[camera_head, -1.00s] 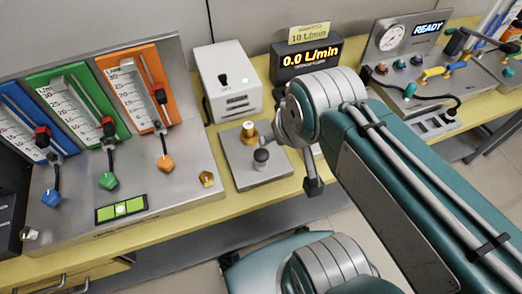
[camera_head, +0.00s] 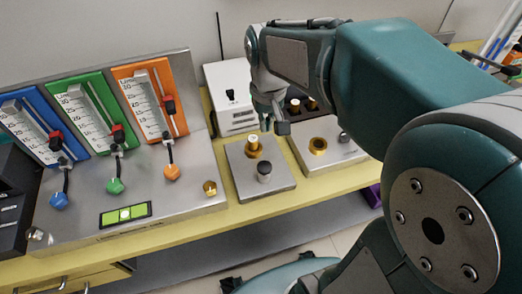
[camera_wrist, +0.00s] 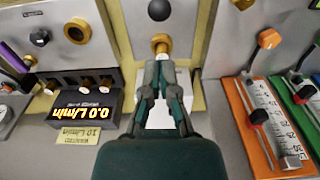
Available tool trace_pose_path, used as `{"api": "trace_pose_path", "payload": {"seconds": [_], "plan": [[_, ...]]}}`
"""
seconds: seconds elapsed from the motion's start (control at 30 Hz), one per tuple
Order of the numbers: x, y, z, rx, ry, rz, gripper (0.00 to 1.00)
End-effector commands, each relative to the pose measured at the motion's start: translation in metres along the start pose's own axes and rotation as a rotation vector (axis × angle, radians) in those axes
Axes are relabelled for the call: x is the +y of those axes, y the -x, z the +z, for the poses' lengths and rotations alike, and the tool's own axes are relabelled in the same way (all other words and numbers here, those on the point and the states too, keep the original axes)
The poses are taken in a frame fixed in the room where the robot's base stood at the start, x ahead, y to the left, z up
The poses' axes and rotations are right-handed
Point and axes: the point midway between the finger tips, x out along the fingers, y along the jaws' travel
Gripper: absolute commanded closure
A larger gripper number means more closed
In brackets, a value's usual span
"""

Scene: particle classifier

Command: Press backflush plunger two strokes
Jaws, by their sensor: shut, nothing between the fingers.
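A metal plate (camera_head: 284,189) on the yellow bench carries a black-capped knob (camera_head: 264,172) in front and a brass fitting with a pale top (camera_head: 254,146) behind it. The frames do not label which is the backflush plunger. In the wrist view the black knob (camera_wrist: 159,10) is at the top edge, with the brass fitting (camera_wrist: 161,44) below it. My gripper (camera_head: 275,122) is shut and empty, above and slightly right of the brass fitting in the head view. In the wrist view the fingertips (camera_wrist: 160,66) point at the brass fitting; whether they touch it is unclear.
A white box with a black switch (camera_head: 232,112) stands behind the plate. A flow display (camera_wrist: 88,103) reads 0.0 L/min in the wrist view. To the left are blue, green and orange flow gauges (camera_head: 145,100). Another metal unit with a brass ring (camera_head: 318,146) stands right.

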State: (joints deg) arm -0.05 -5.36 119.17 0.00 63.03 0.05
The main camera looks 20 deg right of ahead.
Motion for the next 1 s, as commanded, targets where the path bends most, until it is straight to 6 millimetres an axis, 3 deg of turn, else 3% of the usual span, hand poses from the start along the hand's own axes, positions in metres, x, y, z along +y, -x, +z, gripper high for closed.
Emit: {"api": "trace_pose_path", "payload": {"seconds": [0.2, 0.63, 1.0], "plan": [[0.000, -0.012, -0.015, -0.053, 0.000, 0.000, 1.00], [0.000, -0.017, -0.015, -0.058, 0.000, 0.000, 1.00], [0.000, -0.079, -0.011, -0.062, 0.000, 0.000, 1.00]]}}
